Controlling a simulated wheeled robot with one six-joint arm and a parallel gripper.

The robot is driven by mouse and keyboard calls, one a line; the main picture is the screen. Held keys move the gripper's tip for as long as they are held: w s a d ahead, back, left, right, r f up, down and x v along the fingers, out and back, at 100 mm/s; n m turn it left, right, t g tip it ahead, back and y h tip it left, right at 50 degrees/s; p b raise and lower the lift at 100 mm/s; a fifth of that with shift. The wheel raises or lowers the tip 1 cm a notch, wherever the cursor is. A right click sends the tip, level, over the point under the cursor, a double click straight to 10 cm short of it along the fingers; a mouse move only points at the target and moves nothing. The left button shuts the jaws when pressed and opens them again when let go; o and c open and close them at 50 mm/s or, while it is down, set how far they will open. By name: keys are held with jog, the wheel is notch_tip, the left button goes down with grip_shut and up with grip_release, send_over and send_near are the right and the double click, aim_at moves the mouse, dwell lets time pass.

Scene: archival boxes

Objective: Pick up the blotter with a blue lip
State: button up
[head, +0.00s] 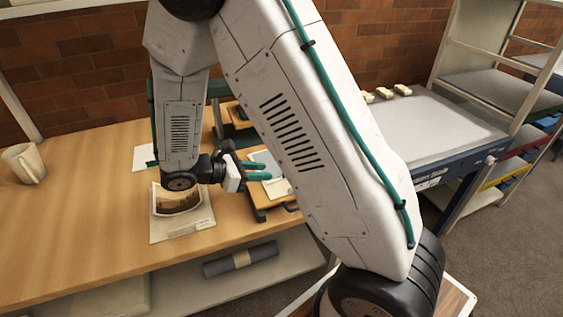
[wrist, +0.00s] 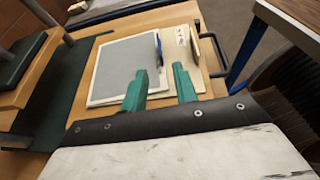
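My gripper (head: 269,170) reaches over the wooden tray at the table's right part, its teal fingers apart. In the wrist view my gripper (wrist: 161,84) is open, with nothing between its fingers. Ahead of it, a small blue edge (wrist: 158,48) stands up at the right side of a grey sheet with a white border (wrist: 122,68). It may be the blue lip of the blotter; its body is too small and edge-on to tell. In the head view my arm hides much of this spot.
The wooden tray (wrist: 85,115) has a dark handle and holds a cream folder with a label (wrist: 182,35). A dark green stand (wrist: 22,60) is at left. A photograph (head: 178,199) and mug (head: 26,163) are on the table. A blue-edged bench (head: 430,120) stands right.

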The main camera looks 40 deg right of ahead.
jog(key=shift+d+f, duration=0.25)
jog(key=shift+f, duration=0.05)
jog(key=x, duration=0.7)
jog(key=shift+s+d, duration=0.1)
grip_shut()
